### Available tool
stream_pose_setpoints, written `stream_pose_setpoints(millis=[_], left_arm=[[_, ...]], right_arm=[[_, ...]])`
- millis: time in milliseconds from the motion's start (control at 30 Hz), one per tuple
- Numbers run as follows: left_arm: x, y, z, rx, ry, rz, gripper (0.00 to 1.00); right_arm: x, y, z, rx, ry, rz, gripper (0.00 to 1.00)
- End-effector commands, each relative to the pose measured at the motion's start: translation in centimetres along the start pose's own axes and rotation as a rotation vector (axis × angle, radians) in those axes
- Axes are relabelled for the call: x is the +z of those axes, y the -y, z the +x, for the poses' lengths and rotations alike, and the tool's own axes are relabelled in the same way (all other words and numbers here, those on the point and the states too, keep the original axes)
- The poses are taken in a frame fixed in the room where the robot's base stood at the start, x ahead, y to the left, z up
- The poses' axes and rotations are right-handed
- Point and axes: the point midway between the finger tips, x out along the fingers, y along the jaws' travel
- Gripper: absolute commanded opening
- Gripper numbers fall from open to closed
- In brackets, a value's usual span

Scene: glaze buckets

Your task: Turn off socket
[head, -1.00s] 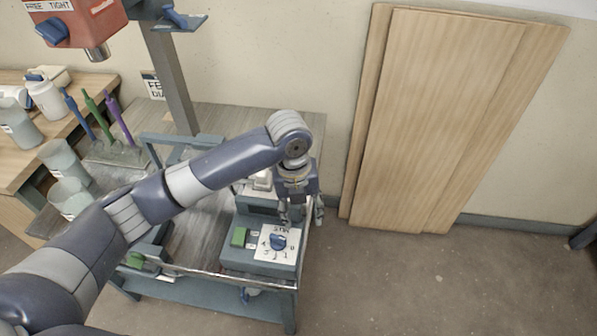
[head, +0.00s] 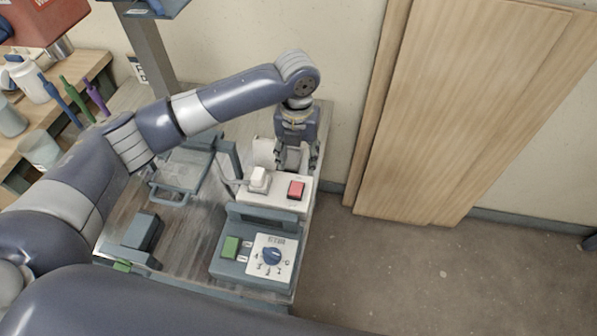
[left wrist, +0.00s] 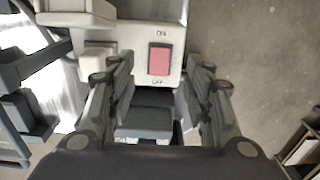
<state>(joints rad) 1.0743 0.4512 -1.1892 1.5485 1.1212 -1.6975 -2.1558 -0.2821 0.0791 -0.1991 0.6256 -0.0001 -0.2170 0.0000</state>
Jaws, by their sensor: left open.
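The socket (head: 262,196) is a white box on the cart with a red rocker switch (head: 297,189) and a pale plug (head: 259,179) in it. The left wrist view shows the red switch (left wrist: 159,60) between "ON" and "OFF" labels. My left gripper (head: 294,166) points down at the socket's far side, above and behind the switch. Its fingers (left wrist: 160,90) are spread and empty, with the switch showing between and beyond them. I cannot tell whether they touch the box. My right gripper is not in view.
Wooden boards (head: 450,110) lean on the wall at right. Cups and tools stand on a table at left.

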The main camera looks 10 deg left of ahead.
Motion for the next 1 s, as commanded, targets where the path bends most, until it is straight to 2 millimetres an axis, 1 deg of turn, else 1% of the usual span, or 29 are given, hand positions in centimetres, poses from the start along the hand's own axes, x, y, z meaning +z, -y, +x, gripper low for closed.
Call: stream_pose_setpoints(millis=[33, 100, 200, 267, 367, 500, 633, 833, 867, 900, 967, 1000], left_arm=[[-0.1, 0.0, 1.0, 0.001, -0.004, -0.001, 0.47], [-0.1, 0.0, 2.4, 0.001, -0.004, -0.001, 0.47], [-0.1, 0.0, 4.3, 0.001, -0.003, -0.001, 0.47], [-0.1, 0.0, 5.3, 0.0, -0.002, -0.001, 0.47], [-0.1, 0.1, 6.8, 0.0, -0.001, 0.0, 0.47], [0.0, 0.0, 8.1, 0.0, 0.0, 0.0, 0.47], [-0.1, 0.0, 8.5, 0.0, 0.0, 0.0, 0.47], [0.0, 0.0, 8.5, 0.0, 0.001, 0.001, 0.47], [0.0, 0.0, 8.5, 0.0, 0.001, 0.001, 0.44], [0.0, 0.0, 8.5, 0.0, 0.001, 0.001, 0.35], [0.0, 0.0, 8.5, 0.0, 0.001, 0.0, 0.22], [0.0, 0.0, 8.5, 0.0, 0.001, 0.0, 0.13]], right_arm=[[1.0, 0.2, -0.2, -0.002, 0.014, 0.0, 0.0], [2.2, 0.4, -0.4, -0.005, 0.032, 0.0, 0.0], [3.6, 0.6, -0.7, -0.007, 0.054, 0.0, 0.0], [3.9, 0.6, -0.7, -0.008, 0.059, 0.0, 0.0], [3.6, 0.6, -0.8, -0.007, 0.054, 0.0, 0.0], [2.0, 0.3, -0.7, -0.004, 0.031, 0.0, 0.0], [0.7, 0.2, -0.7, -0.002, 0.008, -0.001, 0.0], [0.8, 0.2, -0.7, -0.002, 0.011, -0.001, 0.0], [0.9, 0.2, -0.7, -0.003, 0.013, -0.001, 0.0], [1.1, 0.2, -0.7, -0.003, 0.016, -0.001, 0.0], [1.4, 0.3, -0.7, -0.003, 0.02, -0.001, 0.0], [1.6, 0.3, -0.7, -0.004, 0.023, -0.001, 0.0]])
